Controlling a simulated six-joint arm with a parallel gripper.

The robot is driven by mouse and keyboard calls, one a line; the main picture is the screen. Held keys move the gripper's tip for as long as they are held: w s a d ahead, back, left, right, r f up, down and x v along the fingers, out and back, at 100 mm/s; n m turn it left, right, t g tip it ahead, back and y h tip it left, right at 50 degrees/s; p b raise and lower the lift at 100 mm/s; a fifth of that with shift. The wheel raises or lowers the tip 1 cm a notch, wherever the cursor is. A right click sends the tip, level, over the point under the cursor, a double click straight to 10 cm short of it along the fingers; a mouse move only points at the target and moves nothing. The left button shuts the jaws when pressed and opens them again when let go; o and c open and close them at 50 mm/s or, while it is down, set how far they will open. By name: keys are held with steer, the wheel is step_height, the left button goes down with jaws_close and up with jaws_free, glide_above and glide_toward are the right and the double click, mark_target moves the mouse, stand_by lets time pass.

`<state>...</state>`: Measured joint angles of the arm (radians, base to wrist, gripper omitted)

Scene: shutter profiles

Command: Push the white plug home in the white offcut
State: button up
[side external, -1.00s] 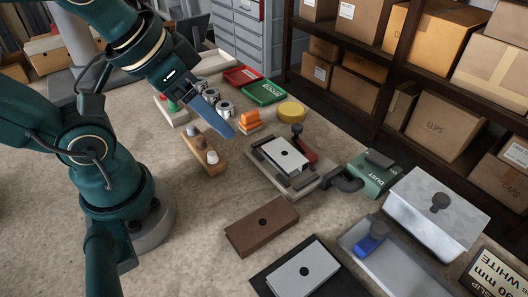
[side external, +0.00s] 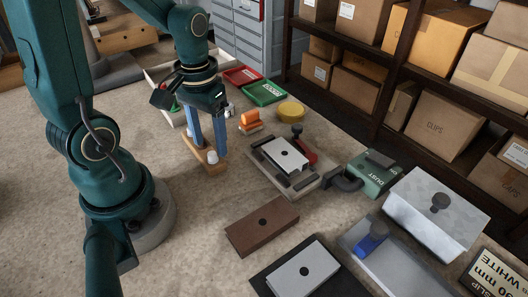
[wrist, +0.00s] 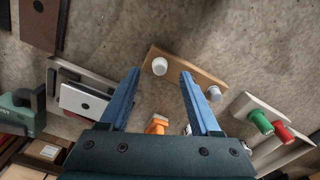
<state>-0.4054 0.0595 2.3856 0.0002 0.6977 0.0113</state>
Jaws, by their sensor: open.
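The white plug (wrist: 159,66) stands on a wooden strip (wrist: 200,76). In the side view, the plug (side external: 212,157) is low between my fingertips. My gripper (side external: 210,151) points down over the strip. It is open, with one blue finger on each side of the plug in the wrist view (wrist: 160,73), and gaps show between plug and fingers. A greyish plug (wrist: 214,92) stands farther along the strip. The white offcut (side external: 290,149), a flat plate with a dark hole, lies in a clamping fixture (side external: 262,174) to the right. It also shows in the wrist view (wrist: 83,101).
A brown offcut (side external: 261,227) and a pale grey one (side external: 301,272) on a black mat lie in front. Orange blocks (side external: 250,121) and a yellow disc (side external: 291,111) stand behind. A green box (side external: 374,175) is right of the fixture. Bare bench lies between strip and brown offcut.

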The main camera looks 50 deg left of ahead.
mark_target(213, 159)
steer(key=shift+f, duration=1.45)
jaws_close()
